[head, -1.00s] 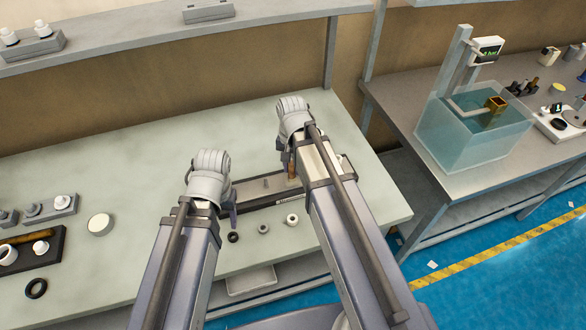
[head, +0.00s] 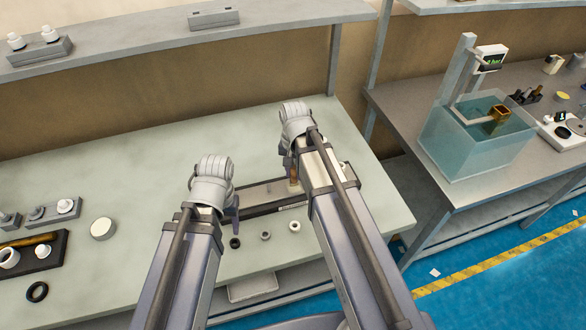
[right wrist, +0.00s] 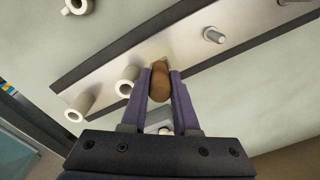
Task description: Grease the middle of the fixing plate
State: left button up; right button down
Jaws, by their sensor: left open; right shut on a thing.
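The fixing plate (head: 262,191) is a long pale metal strip on a dark base, lying on the bench between my grippers. In the right wrist view the plate (right wrist: 185,48) runs diagonally with a threaded stud (right wrist: 213,35) on it. My right gripper (head: 292,168) is shut on a brown-handled tool (right wrist: 160,84), probably the grease brush. The tool (head: 294,176) stands over the plate; its lower end is hidden, so I cannot tell whether it touches. My left gripper (head: 233,203) is open and empty near the plate's left end.
Small rings (head: 266,236) lie in front of the plate. A round pale tin (head: 103,228) and a dark tray (head: 62,249) with parts lie to the left. A water tank (head: 470,135) stands on the right bench. The bench behind the plate is clear.

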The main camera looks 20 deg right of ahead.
jog(key=shift+s, duration=0.4)
jog(key=shift+s, duration=0.1)
jog(key=shift+s, duration=0.8)
jog(key=shift+w, duration=1)
jog(key=shift+w, duration=1)
jog(key=shift+s, duration=0.2)
